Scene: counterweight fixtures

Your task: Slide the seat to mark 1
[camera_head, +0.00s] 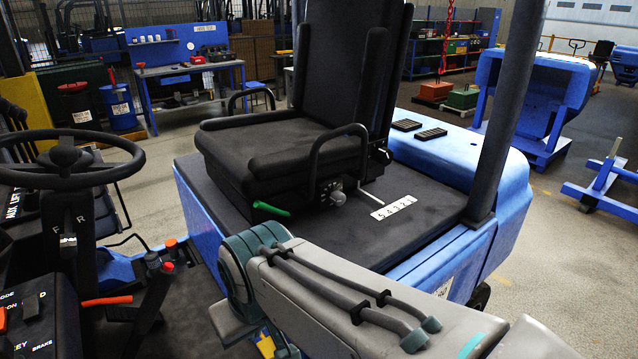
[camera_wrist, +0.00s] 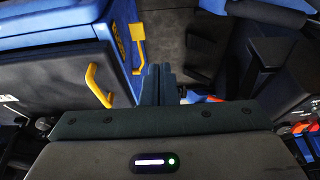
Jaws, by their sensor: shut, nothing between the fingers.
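The black seat (camera_head: 285,145) stands on the dark deck of a blue truck in the head view. A green-tipped lever (camera_head: 271,208) sticks out low at its front. A white numbered scale plate (camera_head: 394,207) lies on the deck beside the seat, with 1 at its right end. A thin pale pointer (camera_head: 371,196) reaches from the seat side to the plate's edge; the exact mark it meets is too small to tell. My gripper (camera_wrist: 158,78) shows in the wrist view with its fingers together and empty. In the head view my arm hides it.
A steering wheel (camera_head: 67,157) and control levers (camera_head: 155,290) stand left of the seat. A dark post (camera_head: 505,110) rises at its right. A yellow handle (camera_wrist: 98,86) shows in the wrist view. A blue workbench (camera_head: 185,70) stands farther back.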

